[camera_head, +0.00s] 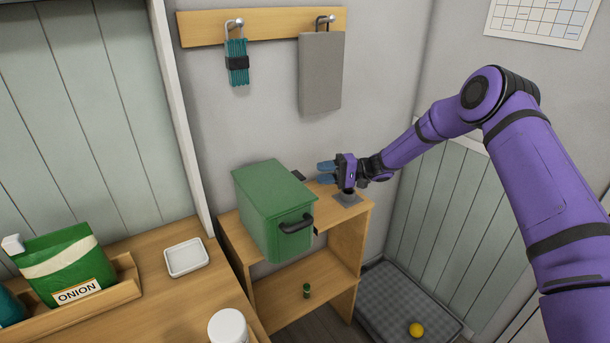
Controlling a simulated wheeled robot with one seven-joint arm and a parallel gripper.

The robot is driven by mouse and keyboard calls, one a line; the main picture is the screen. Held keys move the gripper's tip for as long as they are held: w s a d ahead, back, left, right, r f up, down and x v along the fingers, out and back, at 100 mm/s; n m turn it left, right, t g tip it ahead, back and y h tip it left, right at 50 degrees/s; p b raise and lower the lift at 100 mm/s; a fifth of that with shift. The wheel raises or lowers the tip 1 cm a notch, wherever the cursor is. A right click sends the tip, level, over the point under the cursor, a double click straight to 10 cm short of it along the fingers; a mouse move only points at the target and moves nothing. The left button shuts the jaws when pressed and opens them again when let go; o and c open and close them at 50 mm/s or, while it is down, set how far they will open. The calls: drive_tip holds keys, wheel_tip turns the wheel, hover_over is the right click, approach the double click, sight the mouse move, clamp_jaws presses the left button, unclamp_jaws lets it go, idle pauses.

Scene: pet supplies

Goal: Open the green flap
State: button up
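A green box (274,215) stands on top of a small wooden shelf unit. Its green top (268,182) lies flat and closed. A dark handle (297,225) sticks out of the narrow end facing me; I cannot tell which panel is the flap. My gripper (325,172) is at the box's right, near its back corner, with its two blue fingers pointing left. The fingers are apart with nothing seen between them. The fingertips appear close to the box's upper edge; I cannot tell if they touch it.
The wooden shelf unit (340,250) has a dark plate (348,199) on its top and a small green item (306,290) below. A grey board (321,73) and a teal bundle (237,63) hang above. A counter (180,295) holds a white dish (186,257) and white jar (227,326).

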sight(302, 175)
drive_tip(key=shift+s+a, duration=0.2)
drive_tip(key=shift+a, duration=0.75)
drive_tip(key=shift+s+a, duration=0.2)
drive_tip(key=shift+a, duration=0.8)
drive_tip(key=shift+s+a, duration=0.2)
drive_tip(key=shift+a, duration=0.75)
clamp_jaws()
